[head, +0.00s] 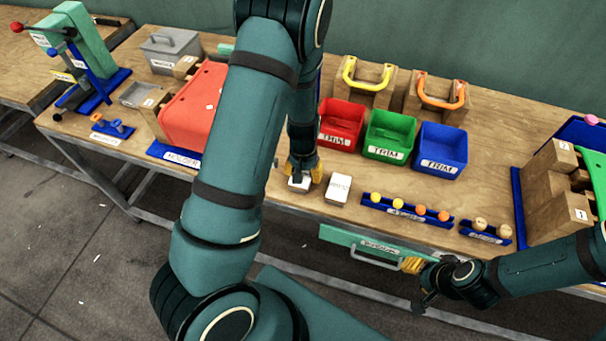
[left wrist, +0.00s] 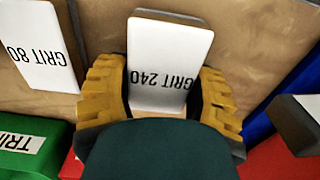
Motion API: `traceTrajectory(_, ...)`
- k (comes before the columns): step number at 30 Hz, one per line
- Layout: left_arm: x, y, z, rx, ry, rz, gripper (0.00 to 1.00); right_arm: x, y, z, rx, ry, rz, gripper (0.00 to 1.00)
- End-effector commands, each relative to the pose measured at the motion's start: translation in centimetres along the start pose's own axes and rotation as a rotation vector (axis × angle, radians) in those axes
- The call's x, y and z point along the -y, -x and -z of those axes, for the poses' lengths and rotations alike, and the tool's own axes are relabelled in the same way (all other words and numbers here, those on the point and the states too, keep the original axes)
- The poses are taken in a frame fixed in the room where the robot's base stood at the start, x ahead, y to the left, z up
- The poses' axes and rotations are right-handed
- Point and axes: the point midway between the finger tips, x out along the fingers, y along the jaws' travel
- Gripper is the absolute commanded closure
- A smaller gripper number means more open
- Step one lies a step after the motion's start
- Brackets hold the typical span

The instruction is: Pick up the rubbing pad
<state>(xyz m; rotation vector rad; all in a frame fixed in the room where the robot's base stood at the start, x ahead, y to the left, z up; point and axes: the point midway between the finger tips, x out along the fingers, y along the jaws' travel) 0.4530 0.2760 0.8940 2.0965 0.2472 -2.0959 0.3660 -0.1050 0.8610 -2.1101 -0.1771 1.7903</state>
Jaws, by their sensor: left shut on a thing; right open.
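A rubbing pad with a white top marked GRIT 240 (left wrist: 168,60) is between the yellow fingers of my left gripper (left wrist: 160,105) in the left wrist view. In the head view my left gripper (head: 304,172) points down near the table's front edge, shut on this white pad (head: 299,184). Whether the pad touches the table I cannot tell. A second white pad (head: 339,188), marked GRIT 80 (left wrist: 40,45) in the left wrist view, lies beside it, apart from the fingers. My right gripper (head: 414,270) is open and empty at the table's front edge, by the drawer.
Red (head: 341,125), green (head: 388,137) and blue (head: 441,150) TRIM bins stand behind the pads. A blue tray (head: 402,213) with small knobs lies to the right. A large red block (head: 196,108) stands left, partly behind my arm. A green drawer (head: 370,246) is below the edge.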

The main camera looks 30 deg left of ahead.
Motion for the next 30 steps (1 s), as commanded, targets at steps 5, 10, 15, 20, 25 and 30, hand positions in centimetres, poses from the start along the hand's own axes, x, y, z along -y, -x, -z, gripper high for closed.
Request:
traceTrajectory(5, -0.1, 2.9, 0.1, -0.004, -0.001, -0.001, 0.76, 0.2, 0.7, 0.1, 0.000, 0.000, 0.001, 0.53)
traceTrajectory(10, -0.1, 6.7, 0.1, -0.005, -0.002, -0.001, 0.76, 0.5, 1.5, 0.2, 0.000, 0.000, 0.003, 0.53)
traceTrajectory(15, -0.1, 11.1, 0.1, -0.005, -0.002, -0.002, 0.76, 0.8, 2.5, 0.3, 0.000, 0.000, 0.005, 0.53)
traceTrajectory(20, -0.1, 15.7, 0.1, -0.006, -0.001, -0.003, 0.76, 1.2, 3.6, 0.4, 0.001, 0.000, 0.007, 0.53)
traceTrajectory(25, -0.1, 20.3, 0.1, -0.005, -0.003, -0.003, 0.76, 1.5, 4.7, 0.5, 0.001, -0.001, 0.008, 0.53)
traceTrajectory(30, 0.0, 23.8, 0.1, -0.004, -0.001, -0.002, 0.76, 1.8, 5.4, 0.7, 0.001, 0.001, 0.009, 0.53)
